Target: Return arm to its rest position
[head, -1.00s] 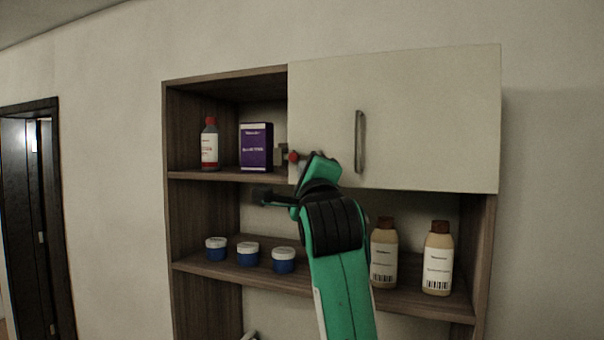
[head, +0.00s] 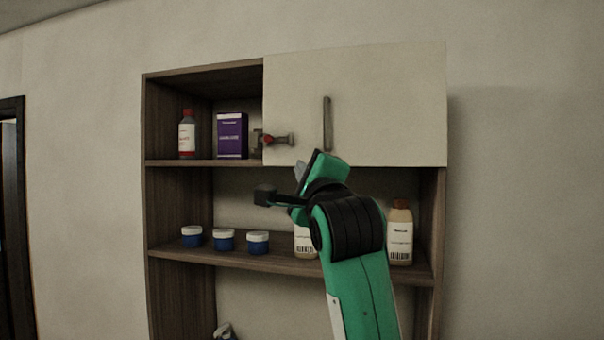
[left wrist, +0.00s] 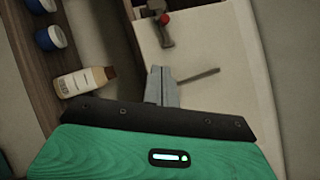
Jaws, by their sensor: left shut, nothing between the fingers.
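My left arm is green and black and rises from the bottom of the head view. Its gripper (head: 300,170) is in front of the cabinet, just below the closed door's lower edge in the picture, and mostly hidden by my own wrist. In the left wrist view the grey fingers (left wrist: 162,75) are together and hold nothing. They overlap the pale door (left wrist: 208,50) in that picture; I cannot tell the gap. My right gripper is not in view.
The cabinet door (head: 390,100) has a vertical handle (head: 327,123). A grey fitting with a red part (head: 268,139) juts out at its left edge. A red-capped bottle (head: 187,135), purple box (head: 231,136), several blue jars (head: 223,240) and brown-capped bottles (head: 400,235) stand on shelves.

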